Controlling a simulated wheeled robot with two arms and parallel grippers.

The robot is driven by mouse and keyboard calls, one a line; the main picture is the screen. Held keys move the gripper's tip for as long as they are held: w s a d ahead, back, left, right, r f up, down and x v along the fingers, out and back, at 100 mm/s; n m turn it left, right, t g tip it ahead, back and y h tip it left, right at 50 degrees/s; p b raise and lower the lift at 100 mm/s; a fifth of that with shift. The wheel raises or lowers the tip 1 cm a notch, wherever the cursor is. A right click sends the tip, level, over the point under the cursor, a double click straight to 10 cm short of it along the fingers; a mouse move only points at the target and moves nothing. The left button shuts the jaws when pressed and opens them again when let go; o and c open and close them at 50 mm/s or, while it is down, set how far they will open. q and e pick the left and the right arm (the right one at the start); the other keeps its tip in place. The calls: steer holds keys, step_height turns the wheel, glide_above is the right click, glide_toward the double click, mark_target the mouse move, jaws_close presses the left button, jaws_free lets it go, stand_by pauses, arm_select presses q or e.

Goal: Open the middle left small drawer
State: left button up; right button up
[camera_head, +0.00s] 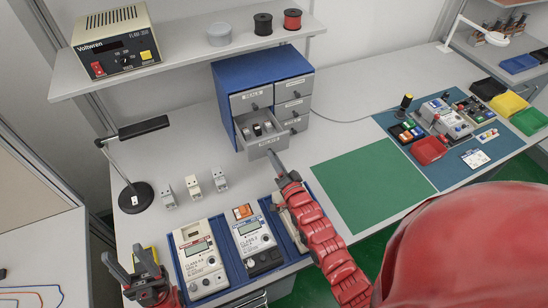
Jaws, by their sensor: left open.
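The blue drawer cabinet (228,75) stands on the bench against the back wall. In its left column, the drawer below the top left drawer (251,99) is pulled well out. This open drawer (269,142) shows small dark and light items inside. My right gripper (277,165) is at the front of the open drawer, close to its handle; contact and the gap between its fingers cannot be made out. My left gripper (124,261) is open and empty at the lower left, beside the blue meter tray, far from the cabinet.
The blue tray (228,292) with meters (199,257) lies at the front. A green mat (372,185) is clear. The shelf (190,52) overhangs the bench.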

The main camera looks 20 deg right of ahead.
steer(key=o, duration=0.5)
steer(key=shift+c, duration=0.2)
steer(key=shift+s+f, duration=0.1)
steer(key=s+b, duration=0.1)
steer(key=s, duration=0.4)
steer(key=s+b, duration=0.1)
steer(key=s, duration=0.5)
steer(key=s+b, duration=0.2)
steer(key=s, duration=0.4)
steer(key=shift+s+d, duration=0.1)
steer(key=shift+d, duration=0.2)
